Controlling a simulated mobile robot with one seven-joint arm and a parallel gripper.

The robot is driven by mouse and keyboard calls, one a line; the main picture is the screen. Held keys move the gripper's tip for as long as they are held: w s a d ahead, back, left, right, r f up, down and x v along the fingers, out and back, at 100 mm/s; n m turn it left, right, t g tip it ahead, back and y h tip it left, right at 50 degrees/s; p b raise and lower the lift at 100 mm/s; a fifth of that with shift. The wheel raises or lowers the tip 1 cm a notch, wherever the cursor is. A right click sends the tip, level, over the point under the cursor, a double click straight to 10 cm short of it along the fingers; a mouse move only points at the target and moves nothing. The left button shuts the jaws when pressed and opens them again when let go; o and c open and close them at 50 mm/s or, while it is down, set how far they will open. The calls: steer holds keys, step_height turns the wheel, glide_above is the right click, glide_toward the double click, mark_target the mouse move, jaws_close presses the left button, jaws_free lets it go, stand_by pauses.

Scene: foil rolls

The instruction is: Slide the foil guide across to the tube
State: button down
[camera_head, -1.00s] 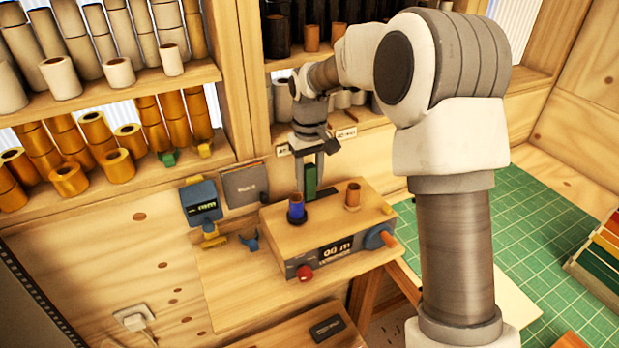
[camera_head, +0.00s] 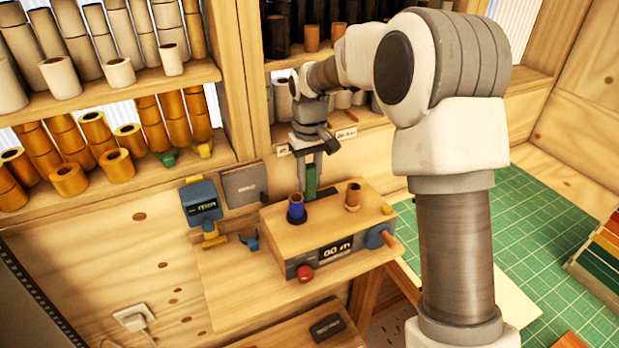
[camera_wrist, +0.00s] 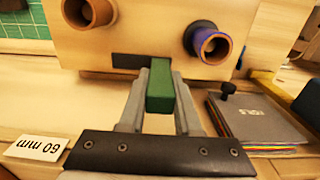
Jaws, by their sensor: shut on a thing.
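The foil guide, a green upright block (camera_head: 311,179), stands at the back edge of the wooden winder box, at a dark slot. My gripper (camera_head: 311,172) is shut on it, one finger on each side; it also shows in the wrist view (camera_wrist: 160,90) around the green block (camera_wrist: 161,98). The brown tube (camera_head: 353,194) stands upright on the box top, to the right of the guide; in the wrist view this tube (camera_wrist: 98,12) is at upper left. The blue foil roll (camera_head: 296,207) is nearer the guide, at its front left. The guide is apart from both.
The winder box (camera_head: 300,235) has a display, a red knob (camera_head: 305,272) and a blue crank (camera_head: 378,237). The dark slot (camera_wrist: 127,61) shows bare on the tube side of the guide. A grey-covered book (camera_wrist: 258,118) lies beside my gripper. Shelves of rolls stand behind.

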mark_target(330, 191)
stand_by(0.5)
steer(key=shift+w+d+r+p, duration=0.1)
steer(key=shift+w+d, duration=0.25)
steer(key=shift+d, duration=0.5)
steer(key=shift+w+d+f+p, duration=0.15)
steer(key=shift+w+d, duration=0.25)
steer(key=shift+d, duration=0.4)
steer(key=shift+w+d+r+p, duration=0.15)
steer(key=shift+w+d, duration=0.2)
steer(key=shift+d, duration=0.5)
steer(key=c, duration=0.6)
jaws_free()
steer(key=shift+d, duration=0.1)
step_height(330, 191, up, 17)
steer(key=shift+r, duration=0.2)
steer(key=shift+s, duration=0.1)
